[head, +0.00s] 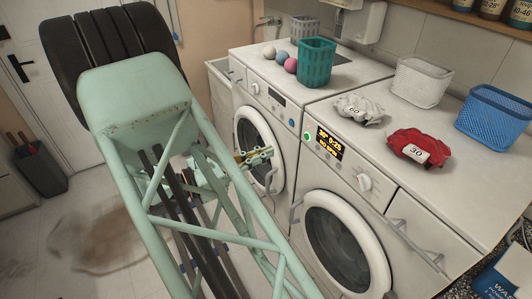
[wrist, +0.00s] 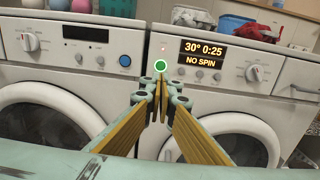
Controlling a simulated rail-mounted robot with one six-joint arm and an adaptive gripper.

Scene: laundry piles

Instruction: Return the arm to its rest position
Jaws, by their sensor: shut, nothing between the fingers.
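My gripper (head: 258,156) is at the end of my pale green arm, in front of the washing machines. Its fingers are closed together and hold nothing. In the wrist view the gripper (wrist: 158,88) points at the right washer's panel, with the green-lit button (wrist: 160,66) just above the fingertips. In the head view the fingertips are apart from that button (head: 308,136), to its left. The display (wrist: 203,54) reads 30°, 0:25, NO SPIN. My arm hides part of the floor and the left side of the room.
On the right washer (head: 345,215) lie a pale pile (head: 358,108) tagged 60 and a red pile (head: 417,146) tagged 30, near a white basket (head: 421,82) and a blue basket (head: 494,116). The left washer (head: 262,122) bears a teal basket (head: 316,62) and several balls. Both round doors are shut.

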